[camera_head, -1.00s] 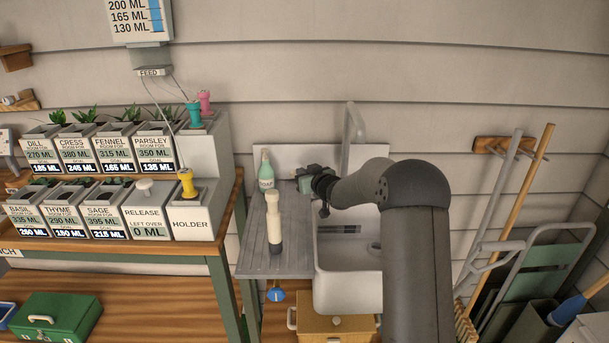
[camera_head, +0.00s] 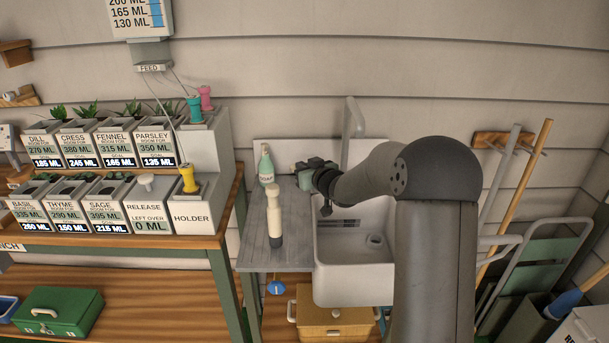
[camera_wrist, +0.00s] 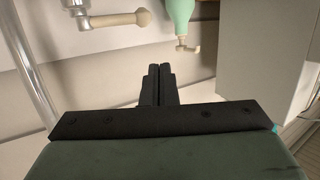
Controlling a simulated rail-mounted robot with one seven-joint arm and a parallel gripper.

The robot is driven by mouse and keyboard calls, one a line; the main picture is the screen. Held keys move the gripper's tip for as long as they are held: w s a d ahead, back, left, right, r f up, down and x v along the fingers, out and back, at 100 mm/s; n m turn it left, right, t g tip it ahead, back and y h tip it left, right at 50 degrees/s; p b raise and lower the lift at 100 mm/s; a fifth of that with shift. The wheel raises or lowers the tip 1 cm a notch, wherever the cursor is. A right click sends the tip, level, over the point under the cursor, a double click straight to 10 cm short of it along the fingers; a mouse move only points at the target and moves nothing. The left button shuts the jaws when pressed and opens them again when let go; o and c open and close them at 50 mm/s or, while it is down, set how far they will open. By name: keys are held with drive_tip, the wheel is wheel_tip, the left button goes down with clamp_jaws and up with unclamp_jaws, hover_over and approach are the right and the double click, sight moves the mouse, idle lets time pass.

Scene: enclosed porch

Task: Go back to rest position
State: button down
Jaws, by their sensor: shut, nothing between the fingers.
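My gripper (camera_head: 303,178) is over the right edge of the drainboard beside the sink, at the end of my arm. In the wrist view, its two dark fingers (camera_wrist: 158,85) are together with nothing between them. A green bottle (camera_head: 265,167) stands on the grey drainboard (camera_head: 255,246), to the left of my gripper and apart from it. It also shows in the wrist view (camera_wrist: 181,12). A cream-coloured upright item (camera_head: 274,216) stands nearer on the drainboard.
The white sink (camera_head: 345,285) and its tall tap (camera_head: 353,125) are beside my arm. A planter bench with labelled pots (camera_head: 150,212) stands to the left, with a yellow spool-like piece (camera_head: 188,178) in its holder. Poles and a folded chair (camera_head: 545,260) lean at right.

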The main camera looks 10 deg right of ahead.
drive_tip(key=s+a+f+m+g+h+p, duration=0.1)
drive_tip(key=s+g, duration=0.6)
drive_tip(key=s, duration=1.7)
drive_tip(key=s+a+f+m+g+h+p, duration=0.1)
drive_tip(key=s+g, duration=0.6)
drive_tip(key=s, duration=1.7)
drive_tip(key=shift+s+a+f+m+g+h+p, duration=0.25)
drive_tip(key=shift+a+f+m+g+h+p, duration=0.2)
drive_tip(key=shift+a+f+h, duration=0.55)
drive_tip(key=shift+d+r, duration=0.2)
drive_tip(key=shift+r, duration=0.1)
